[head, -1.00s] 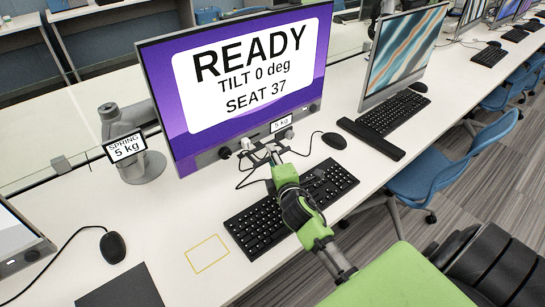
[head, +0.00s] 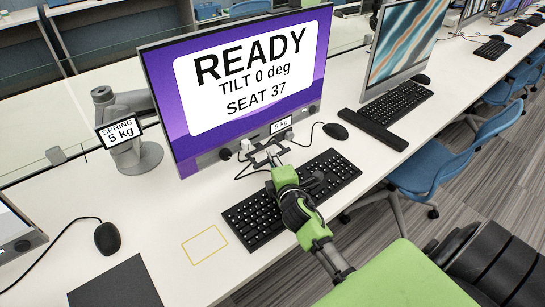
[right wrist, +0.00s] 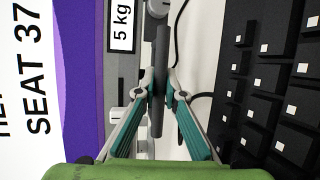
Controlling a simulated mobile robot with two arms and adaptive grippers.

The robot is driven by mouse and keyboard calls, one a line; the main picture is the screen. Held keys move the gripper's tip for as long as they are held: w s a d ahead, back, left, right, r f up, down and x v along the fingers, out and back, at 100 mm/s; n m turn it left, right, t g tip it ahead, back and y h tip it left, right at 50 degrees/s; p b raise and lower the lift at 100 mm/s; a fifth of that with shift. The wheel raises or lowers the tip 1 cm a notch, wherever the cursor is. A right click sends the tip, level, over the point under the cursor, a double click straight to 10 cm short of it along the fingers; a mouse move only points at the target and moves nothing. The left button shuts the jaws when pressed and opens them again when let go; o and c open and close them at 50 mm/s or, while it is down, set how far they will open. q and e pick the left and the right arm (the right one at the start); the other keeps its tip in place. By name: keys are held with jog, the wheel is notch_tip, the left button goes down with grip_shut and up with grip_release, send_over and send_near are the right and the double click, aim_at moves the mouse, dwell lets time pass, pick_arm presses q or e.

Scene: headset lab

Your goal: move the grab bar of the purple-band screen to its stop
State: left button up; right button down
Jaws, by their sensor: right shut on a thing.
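The purple-band screen (head: 240,80) stands on the desk and reads READY, TILT 0 deg, SEAT 37. A 5 kg label (head: 281,125) is on its lower edge, and it also shows in the right wrist view (right wrist: 122,25). My right gripper (head: 268,153) is at that lower edge, above the keyboard. In the right wrist view its fingers (right wrist: 160,88) are shut on a dark grab bar (right wrist: 162,55), one on each side. My left gripper is not in view.
A black keyboard (head: 254,221) lies under my right arm, with a mouse (head: 335,131) right of it. The screen's arm base (head: 137,158) bears a SPRING 5 kg sign (head: 119,131). A second screen (head: 408,45) stands to the right. A yellow outline marks clear desk.

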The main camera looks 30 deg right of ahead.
jog(key=shift+s+f, duration=0.2)
jog(key=shift+f, duration=0.35)
jog(key=c, duration=2.1)
grip_release()
jog(key=shift+r, duration=0.1)
jog(key=shift+r, duration=0.1)
jog(key=v, duration=1.2)
jog(key=shift+r, duration=0.1)
